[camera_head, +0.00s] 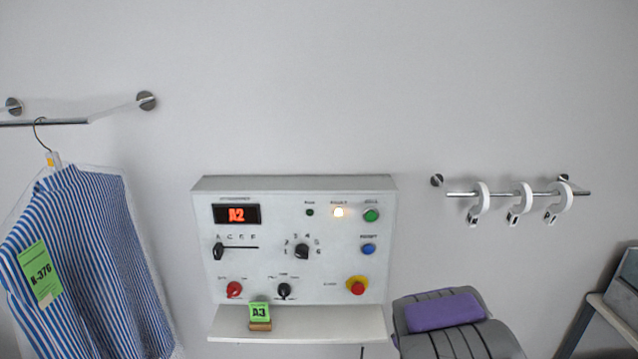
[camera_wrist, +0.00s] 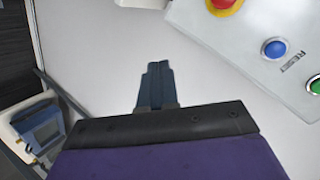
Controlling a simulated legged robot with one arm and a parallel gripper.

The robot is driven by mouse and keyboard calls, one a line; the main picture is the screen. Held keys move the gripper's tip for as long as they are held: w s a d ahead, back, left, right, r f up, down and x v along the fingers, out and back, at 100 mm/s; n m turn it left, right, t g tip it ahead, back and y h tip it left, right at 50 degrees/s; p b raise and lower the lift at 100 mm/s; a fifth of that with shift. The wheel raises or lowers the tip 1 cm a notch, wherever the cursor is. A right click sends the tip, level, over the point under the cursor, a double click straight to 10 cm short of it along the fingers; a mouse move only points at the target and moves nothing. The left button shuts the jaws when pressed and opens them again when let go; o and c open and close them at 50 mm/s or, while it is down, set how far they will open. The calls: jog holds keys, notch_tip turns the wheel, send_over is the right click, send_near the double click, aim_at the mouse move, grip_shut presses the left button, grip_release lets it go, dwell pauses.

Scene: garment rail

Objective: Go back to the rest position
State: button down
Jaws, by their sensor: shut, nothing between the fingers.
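My gripper (camera_wrist: 156,75) shows in the wrist view. Its dark fingers are together with nothing between them, and it is in front of the bare pale wall, clear of any object. The control panel (camera_head: 330,235) hangs on the wall in the middle of the head view. Its red display reads A2 and a warm-white lamp is lit. Part of the panel (camera_wrist: 285,75) is at the upper right of the wrist view, beside the gripper and apart from it. The fingertips cannot be made out in the head view.
A striped blue shirt (camera_head: 85,260) with a green tag hangs from the left rail (camera_head: 45,123). Several white rings hang on the right rail (camera_head: 460,194). A shelf (camera_head: 350,325) below the panel holds a green A3 card (camera_head: 260,312). A screened device (camera_wrist: 40,127) stands at the wrist view's left.

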jog(key=s+a+r+n+g, duration=0.2)
jog(key=s+r+n+g, duration=0.1)
jog(key=s, duration=1.1)
jog(key=s+a+r+n+g+b, duration=0.1)
jog(key=s+a+r+n+g, duration=0.2)
jog(key=s, duration=1.1)
jog(key=s+a+r+n+g+b, duration=0.1)
jog(key=s+a+r+n+g, duration=0.2)
jog(key=s, duration=1.1)
notch_tip(320, 180, up, 3)
jog(key=n+g, duration=0.2)
jog(key=g, duration=0.3)
jog(key=shift+s+a+f+y, duration=0.2)
jog(key=shift+s+y, duration=0.05)
jog(key=shift+y, duration=0.15)
